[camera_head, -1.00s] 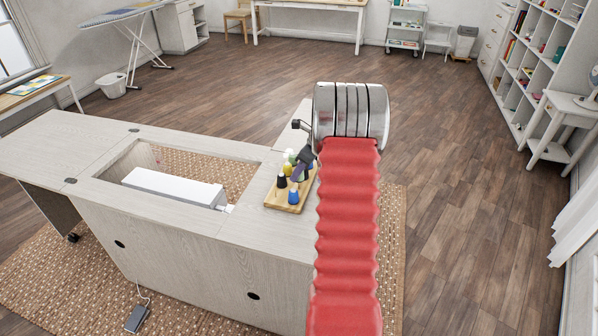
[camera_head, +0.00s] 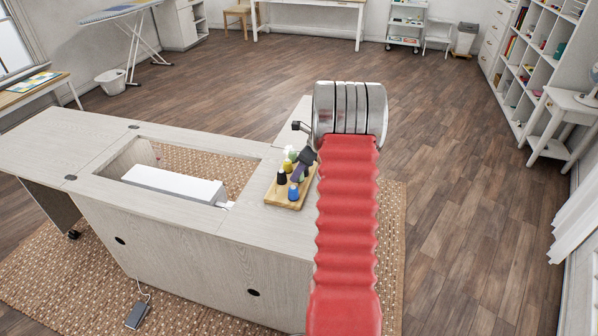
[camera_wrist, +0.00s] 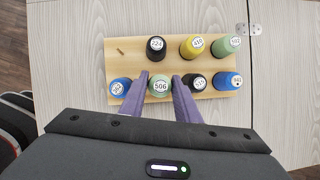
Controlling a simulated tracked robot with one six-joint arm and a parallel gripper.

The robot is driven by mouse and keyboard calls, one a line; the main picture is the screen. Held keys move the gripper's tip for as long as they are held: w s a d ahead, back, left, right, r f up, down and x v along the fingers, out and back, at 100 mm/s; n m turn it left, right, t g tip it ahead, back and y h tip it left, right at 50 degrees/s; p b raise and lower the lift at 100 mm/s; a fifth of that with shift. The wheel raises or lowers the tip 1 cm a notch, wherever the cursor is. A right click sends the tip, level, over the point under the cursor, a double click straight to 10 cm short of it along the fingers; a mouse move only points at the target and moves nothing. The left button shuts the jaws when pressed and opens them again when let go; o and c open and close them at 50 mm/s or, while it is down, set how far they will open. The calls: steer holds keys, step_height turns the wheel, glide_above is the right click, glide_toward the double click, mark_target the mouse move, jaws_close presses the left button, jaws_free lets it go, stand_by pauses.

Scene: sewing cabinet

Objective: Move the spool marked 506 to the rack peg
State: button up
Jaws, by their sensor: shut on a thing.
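I cannot tell whether the spool is off the rack. A bare wooden peg (camera_wrist: 121,51) shows at the rack's far left corner, ahead and left of the spool. In the head view, my gripper (camera_head: 297,169) reaches down over the rack (camera_head: 286,203), and the held spool is not clearly visible.
A blue spool (camera_wrist: 119,87) stands close left of the held one, and a black spool (camera_wrist: 196,82) close right. Another black spool (camera_wrist: 156,47) stands ahead, right of the bare peg. Yellow, green and blue spools fill the right side. Pale cabinet top surrounds the rack.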

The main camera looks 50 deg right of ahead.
steer(key=shift+f, duration=0.45)
steer(key=o, duration=1.1)
steer(key=v, duration=1.3)
steer(key=shift+s+r, duration=0.2)
steer(key=shift+r, duration=0.1)
stand_by(0.3)
